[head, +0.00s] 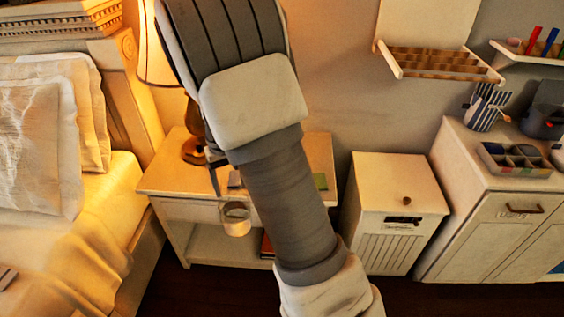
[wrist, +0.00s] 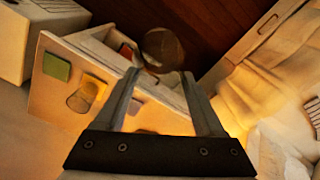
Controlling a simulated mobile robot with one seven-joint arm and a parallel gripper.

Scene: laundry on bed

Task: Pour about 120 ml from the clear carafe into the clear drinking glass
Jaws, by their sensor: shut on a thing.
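The clear carafe (wrist: 163,48) shows as a round brownish shape at my fingertips in the wrist view. My gripper (wrist: 160,73) is shut on it. In the head view the carafe (head: 236,219) hangs in front of the nightstand's drawer, below the tabletop edge, and looks about upright. One finger of my gripper (head: 215,181) shows there; my arm hides the rest. A clear rounded thing on the nightstand top (wrist: 80,102), likely the drinking glass, shows in the wrist view, apart from the carafe. My arm seems to hide it in the head view. The liquid level cannot be made out.
The nightstand (head: 165,178) also bears a lit lamp (head: 158,45) and a green square (head: 320,182). The bed (head: 100,215) is close on the left. A white bin cabinet (head: 398,195) and a dresser (head: 500,215) stand to the right.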

